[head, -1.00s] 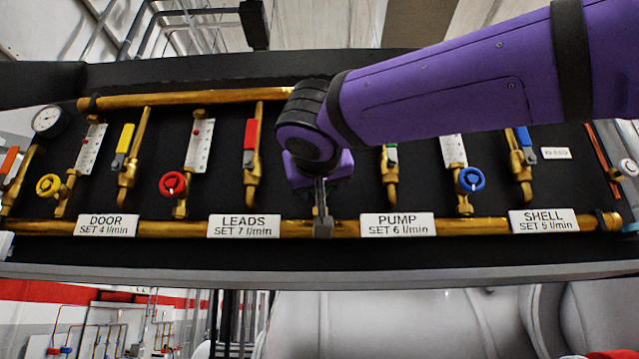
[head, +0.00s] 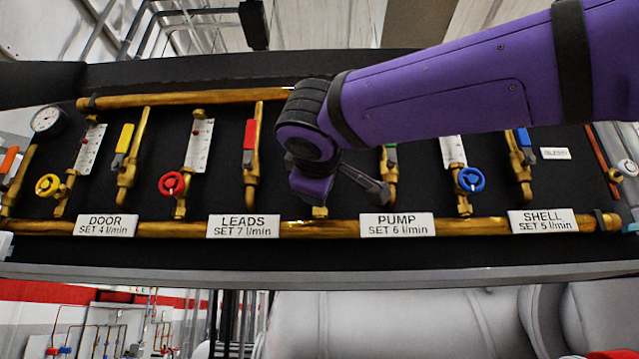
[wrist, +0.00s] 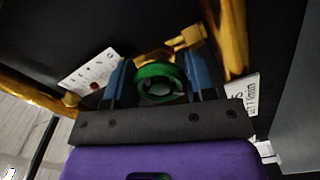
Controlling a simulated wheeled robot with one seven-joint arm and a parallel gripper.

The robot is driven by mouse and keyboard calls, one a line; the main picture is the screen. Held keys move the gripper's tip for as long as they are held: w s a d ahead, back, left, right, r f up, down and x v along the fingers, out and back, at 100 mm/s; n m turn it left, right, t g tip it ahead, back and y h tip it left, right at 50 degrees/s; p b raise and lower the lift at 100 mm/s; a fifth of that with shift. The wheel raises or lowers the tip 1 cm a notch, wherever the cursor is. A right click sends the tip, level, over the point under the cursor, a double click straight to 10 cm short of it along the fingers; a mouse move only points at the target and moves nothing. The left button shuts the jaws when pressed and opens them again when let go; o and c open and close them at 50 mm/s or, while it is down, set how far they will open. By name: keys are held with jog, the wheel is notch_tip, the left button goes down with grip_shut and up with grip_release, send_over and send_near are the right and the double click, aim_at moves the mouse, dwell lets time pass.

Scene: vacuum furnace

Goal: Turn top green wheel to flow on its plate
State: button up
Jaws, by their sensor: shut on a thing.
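The green wheel (wrist: 158,84) sits between the two blue-lined fingers of my gripper (wrist: 160,78) in the wrist view, and the gripper is shut on it. In the head view my gripper (head: 345,186) hides the wheel, with its fingers slanting to the lower right. The brass valve foot (head: 320,212) shows just below it. The plate reading PUMP SET 6 l/min (head: 397,224) is on the lower pipe, right of the gripper. A white scale with a red mark (wrist: 92,73) is left of the wheel in the wrist view; its reading is too blurred to tell.
A green lever (head: 391,157) is close to the right of my gripper, and a red lever (head: 250,136) is to the left. The red wheel (head: 171,184), yellow wheel (head: 48,185) and blue wheel (head: 470,179) stand apart. The lower brass pipe (head: 320,229) runs beneath.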

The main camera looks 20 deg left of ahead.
jog(key=shift+n, duration=2.1)
jog(key=o, duration=0.9)
jog(key=v, duration=1)
jog(key=shift+s, duration=0.4)
